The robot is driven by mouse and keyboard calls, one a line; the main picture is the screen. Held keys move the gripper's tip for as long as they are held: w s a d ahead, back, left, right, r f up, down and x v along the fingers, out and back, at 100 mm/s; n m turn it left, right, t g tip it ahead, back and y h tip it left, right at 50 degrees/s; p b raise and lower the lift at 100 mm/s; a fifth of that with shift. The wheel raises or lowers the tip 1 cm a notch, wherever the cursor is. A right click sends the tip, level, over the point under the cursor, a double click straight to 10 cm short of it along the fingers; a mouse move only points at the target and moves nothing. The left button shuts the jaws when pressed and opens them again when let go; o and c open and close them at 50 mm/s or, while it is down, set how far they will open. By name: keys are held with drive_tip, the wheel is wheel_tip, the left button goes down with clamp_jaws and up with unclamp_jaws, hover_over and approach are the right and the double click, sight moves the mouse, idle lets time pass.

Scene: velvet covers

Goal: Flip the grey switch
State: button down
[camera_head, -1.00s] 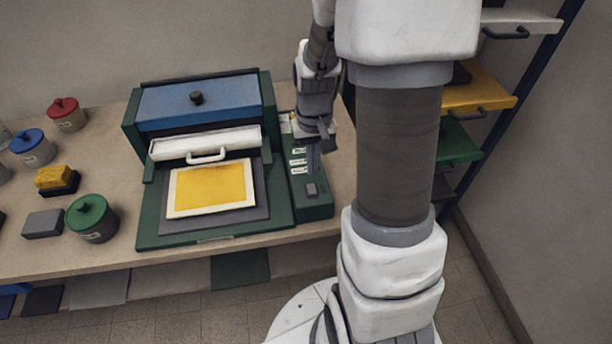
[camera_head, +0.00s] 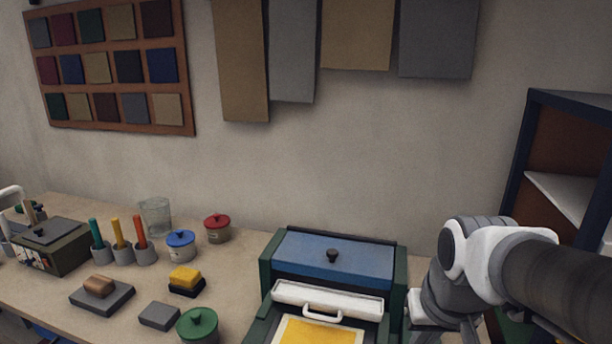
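The grey switch does not show in this view. The green-framed press (camera_head: 397,275) stands at the bottom middle, with a blue lid (camera_head: 350,258), a black knob and a white bar with a handle (camera_head: 322,311). Its lower part and right-hand panel are cut off or behind my arm. My arm comes in from the right and bends down just right of the press. My gripper is below the bottom edge, so its fingers are out of sight.
A yellow sheet (camera_head: 318,333) lies at the press front. On the table left of it are lidded red (camera_head: 217,230), blue (camera_head: 180,247) and green (camera_head: 198,327) pots, blocks, and a dark box (camera_head: 52,247). A shelf (camera_head: 562,150) stands right.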

drive_tip(key=s+a+r+n+t, duration=0.1)
drive_tip(key=s+a+r, duration=0.1)
drive_tip(key=s+r, duration=0.2)
drive_tip(key=shift+s+a+t, duration=0.4)
drive_tip(key=shift+s, duration=0.55)
drive_tip(key=w+d+f+m+g+b, duration=0.1)
drive_tip(key=w+d+f+m, duration=0.4)
drive_tip(key=m, duration=0.5)
drive_tip(key=w+d+f+m+g+b, duration=0.1)
drive_tip(key=w+d+f+m+g, duration=0.3)
drive_tip(key=m, duration=0.7)
drive_tip(key=shift+w+d+f+g, duration=0.3)
drive_tip(key=shift+w+d+f, duration=0.75)
drive_tip(key=shift+w+f, duration=1.2)
drive_tip(key=shift+w+r, duration=0.2)
drive_tip(key=shift+w, duration=0.05)
wheel_tip(320, 180, down, 14)
drive_tip(key=shift+b, duration=0.95)
